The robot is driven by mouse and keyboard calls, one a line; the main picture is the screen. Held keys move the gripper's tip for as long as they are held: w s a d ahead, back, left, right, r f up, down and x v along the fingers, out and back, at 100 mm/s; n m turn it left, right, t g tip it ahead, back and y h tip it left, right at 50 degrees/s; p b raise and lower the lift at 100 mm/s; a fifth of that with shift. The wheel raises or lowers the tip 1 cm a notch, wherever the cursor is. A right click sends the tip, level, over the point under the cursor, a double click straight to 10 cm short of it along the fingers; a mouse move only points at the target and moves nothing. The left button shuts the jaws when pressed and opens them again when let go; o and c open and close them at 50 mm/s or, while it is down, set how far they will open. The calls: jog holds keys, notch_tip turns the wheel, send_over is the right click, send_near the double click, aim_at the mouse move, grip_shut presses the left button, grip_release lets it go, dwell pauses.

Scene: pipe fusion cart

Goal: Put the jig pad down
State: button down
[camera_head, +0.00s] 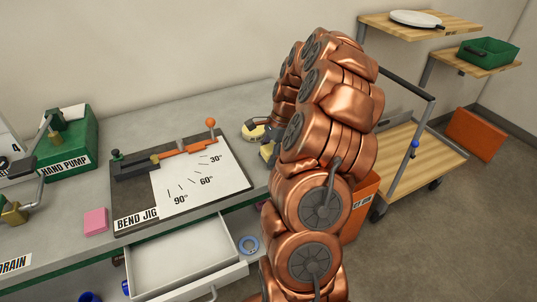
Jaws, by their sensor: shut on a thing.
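My gripper (267,150) shows only in part at the left edge of my copper arm, just past the right side of the bend jig. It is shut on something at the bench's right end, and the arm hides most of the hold. I take the held thing to be the jig pad, but I cannot make out its shape. A small pale yellow and dark piece (253,130) shows beside the gripper; I cannot tell whether it is part of the gripper or of the pad. The bend jig (135,192) lies on the bench with its white angle plate and an orange-knobbed lever (210,123).
A pink block (95,221) sits left of the jig on the grey bench (190,105). A green hand pump (70,145) stands at the left. An open drawer (180,260) juts out in front. A wooden-decked cart (425,160) and an orange bin (361,205) stand at the right.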

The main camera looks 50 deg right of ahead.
jog(key=shift+f, duration=0.45)
jog(key=c, duration=0.5)
grip_release()
jog(key=shift+r, duration=0.3)
jog(key=b+v, duration=0.2)
jog(key=v, duration=1)
jog(key=shift+r, duration=0.3)
